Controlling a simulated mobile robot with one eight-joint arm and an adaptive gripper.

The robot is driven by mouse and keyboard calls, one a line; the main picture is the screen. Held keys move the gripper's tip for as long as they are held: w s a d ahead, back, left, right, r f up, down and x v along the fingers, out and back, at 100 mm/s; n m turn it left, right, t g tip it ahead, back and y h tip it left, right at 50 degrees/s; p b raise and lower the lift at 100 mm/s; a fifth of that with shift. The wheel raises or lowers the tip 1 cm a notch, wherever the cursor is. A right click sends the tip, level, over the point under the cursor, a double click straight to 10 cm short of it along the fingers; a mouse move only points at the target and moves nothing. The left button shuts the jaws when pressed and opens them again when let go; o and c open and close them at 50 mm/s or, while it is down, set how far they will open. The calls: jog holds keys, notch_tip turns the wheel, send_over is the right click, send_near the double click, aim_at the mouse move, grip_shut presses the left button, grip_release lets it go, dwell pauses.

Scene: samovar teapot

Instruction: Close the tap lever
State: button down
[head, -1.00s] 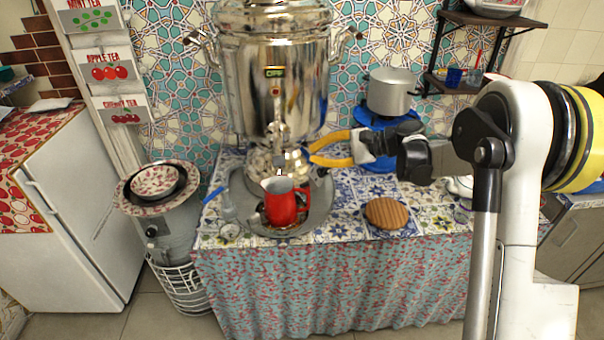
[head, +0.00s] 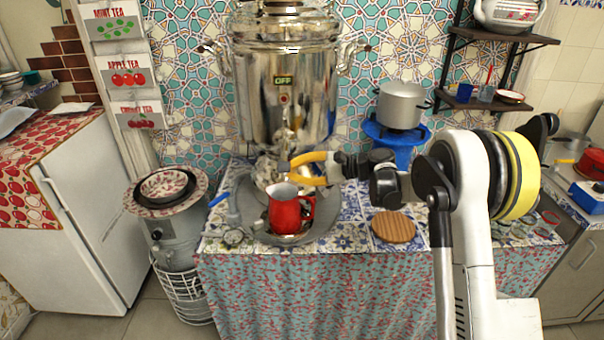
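A shiny steel samovar (head: 303,90) with an "OFF" label stands at the back of the table. Its tap (head: 288,140) sits low on the front of the body. The tap lever is too small and too close to my fingers to make out clearly. My gripper (head: 293,170), with yellow fingers, reaches in from the right at the tap's height. The fingers appear apart, with their tips beside the tap. I cannot tell whether they touch it. A red pitcher (head: 287,213) stands upright on a round metal tray (head: 328,215) below the tap.
A round wooden trivet (head: 393,227) lies on the tiled tabletop to the right. A grey pot (head: 401,104) sits on a blue burner (head: 385,140) behind my arm. A blue-handled hose valve (head: 220,199) is left of the tray.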

jog(key=shift+a+r, duration=0.1)
dwell(0.4)
jog(key=shift+s+r+m, duration=0.1)
jog(key=shift+s+m, duration=0.15)
jog(key=shift+m, duration=0.05)
jog(key=shift+s+r+p, duration=0.1)
jog(key=shift+p, duration=0.25)
jog(key=s+r+m+g+p, duration=0.3)
jog(key=r+m+p, duration=0.2)
jog(key=r, duration=0.1)
jog(key=shift+s+r+m+h, duration=0.3)
jog(key=shift+r, duration=0.1)
jog(key=shift+a+r, duration=0.1)
jog(key=shift+r, duration=0.1)
dwell(0.6)
